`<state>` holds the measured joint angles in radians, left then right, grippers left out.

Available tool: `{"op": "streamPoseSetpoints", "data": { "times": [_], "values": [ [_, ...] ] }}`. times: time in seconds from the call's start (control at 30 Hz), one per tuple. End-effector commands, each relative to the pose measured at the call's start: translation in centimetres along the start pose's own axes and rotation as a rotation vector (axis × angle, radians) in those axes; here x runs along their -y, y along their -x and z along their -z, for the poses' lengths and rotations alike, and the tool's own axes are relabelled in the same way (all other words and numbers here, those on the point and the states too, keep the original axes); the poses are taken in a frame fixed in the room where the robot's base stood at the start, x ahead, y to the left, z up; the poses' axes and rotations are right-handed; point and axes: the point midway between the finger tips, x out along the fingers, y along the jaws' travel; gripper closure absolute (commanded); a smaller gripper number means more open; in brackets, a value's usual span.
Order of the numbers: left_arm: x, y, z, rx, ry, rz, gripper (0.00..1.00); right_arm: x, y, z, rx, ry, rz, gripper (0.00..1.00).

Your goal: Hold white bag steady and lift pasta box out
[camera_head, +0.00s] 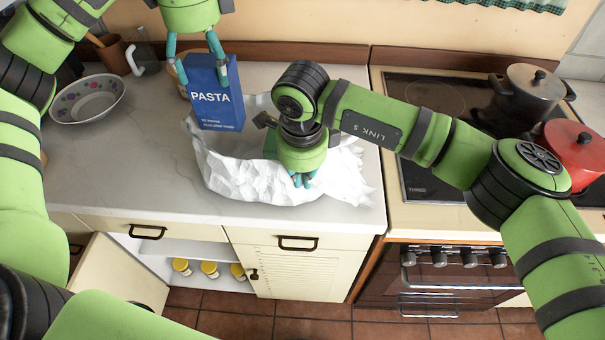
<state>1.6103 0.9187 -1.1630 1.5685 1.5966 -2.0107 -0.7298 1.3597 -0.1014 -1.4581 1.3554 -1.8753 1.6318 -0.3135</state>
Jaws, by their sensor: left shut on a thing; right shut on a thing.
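The blue pasta box (216,98) is upright, with its label facing me. My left gripper (198,62) is above it, shut on its upper part. The box is in front of or just above the back left of the white bag; I cannot tell whether its base is clear of the opening. The crumpled white bag (235,175) lies on the counter, slumped and wide. My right gripper (301,180) points down and is shut on the bag's front right part. My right forearm and wrist hide some of the bag's back right side.
A patterned bowl (88,100) stands on the counter (130,165) at left, near a brown utensil pot (110,52). A hob (435,95) with a black pot (530,92) and a red pot (572,150) is at right. A cupboard door (118,275) hangs open below. The counter's front left is clear.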

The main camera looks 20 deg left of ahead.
Motion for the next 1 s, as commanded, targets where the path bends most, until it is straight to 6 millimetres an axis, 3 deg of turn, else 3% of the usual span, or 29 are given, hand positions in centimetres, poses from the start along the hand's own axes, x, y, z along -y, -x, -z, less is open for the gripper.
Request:
{"op": "streamPoseSetpoints", "data": {
  "times": [1.0],
  "values": [
    [0.0,7.7,0.1,-0.001,-0.001,0.004,0.88,-0.1,-0.1,0.1,-0.002,0.0,-0.003,1.0]
  ]
}}
